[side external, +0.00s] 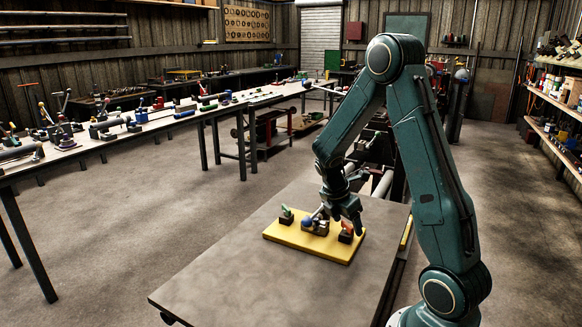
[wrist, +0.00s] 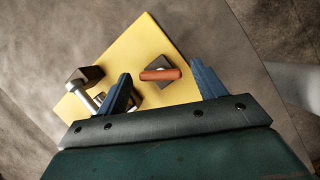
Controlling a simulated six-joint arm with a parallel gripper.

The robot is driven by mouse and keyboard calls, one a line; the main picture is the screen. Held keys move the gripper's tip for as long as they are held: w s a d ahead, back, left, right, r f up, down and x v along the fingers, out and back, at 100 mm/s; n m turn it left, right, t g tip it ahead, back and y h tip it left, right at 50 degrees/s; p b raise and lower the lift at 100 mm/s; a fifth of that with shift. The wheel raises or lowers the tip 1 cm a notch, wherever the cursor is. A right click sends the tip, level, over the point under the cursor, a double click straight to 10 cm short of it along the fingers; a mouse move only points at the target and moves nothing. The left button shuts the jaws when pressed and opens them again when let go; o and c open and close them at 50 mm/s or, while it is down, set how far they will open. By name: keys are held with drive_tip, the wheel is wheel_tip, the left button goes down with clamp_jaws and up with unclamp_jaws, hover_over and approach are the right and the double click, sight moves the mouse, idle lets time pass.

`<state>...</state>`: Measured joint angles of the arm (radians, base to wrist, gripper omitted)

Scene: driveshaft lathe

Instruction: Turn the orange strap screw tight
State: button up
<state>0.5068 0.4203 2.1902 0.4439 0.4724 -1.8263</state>
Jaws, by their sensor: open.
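The orange strap screw (wrist: 160,74) shows in the wrist view as an orange bar-shaped head on a dark block (wrist: 155,66). In the side view the orange screw (side external: 347,227) is at the right end of the yellow board (side external: 285,237). My gripper (wrist: 161,82) is open, with one blue-grey finger on each side of the orange head and a gap to both. The left finger is near a metal shaft on the board. In the side view my gripper (side external: 347,222) hangs over the board's right part. Whether the fingertips reach down to the head's height I cannot tell.
A metal shaft with a round end (wrist: 80,82) and dark blocks stand left of the orange screw. A green piece (side external: 286,211) sits at the board's left end. The grey table (side external: 235,275) is bare in front of the board.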

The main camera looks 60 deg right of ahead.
drive_tip(key=n+t, duration=0.1)
drive_tip(key=n, duration=0.1)
drive_tip(key=n+t, duration=0.1)
drive_tip(key=n, duration=0.2)
drive_tip(key=shift+s+h, duration=0.2)
drive_tip(key=shift+h, duration=0.1)
drive_tip(key=shift+w+a+r+n, duration=0.1)
drive_tip(key=shift+a+r+n, duration=0.05)
drive_tip(key=shift+r+n, duration=0.15)
drive_tip(key=v, duration=1.4)
drive_tip(key=s+a+r+m+t+y, duration=0.1)
drive_tip(key=a+r+m, duration=0.1)
drive_tip(key=a+m, duration=0.3)
drive_tip(key=s+a+r+m+t+y, duration=0.1)
drive_tip(key=a+r+m+t, duration=0.1)
drive_tip(key=a+m, duration=0.3)
drive_tip(key=shift+s+a+r+t, duration=0.25)
drive_tip(key=shift+a+t, duration=0.05)
drive_tip(key=shift+a, duration=0.8)
drive_tip(key=shift+a+m, duration=0.15)
drive_tip(key=shift+m, duration=0.15)
drive_tip(key=s+a+r+m+t+y, duration=0.1)
drive_tip(key=s+a+m+t+y, duration=0.1)
drive_tip(key=s+a+m, duration=0.4)
drive_tip(key=shift+a+r+m+y, duration=0.3)
drive_tip(key=shift+a+m, duration=0.5)
drive_tip(key=shift+a, duration=0.3)
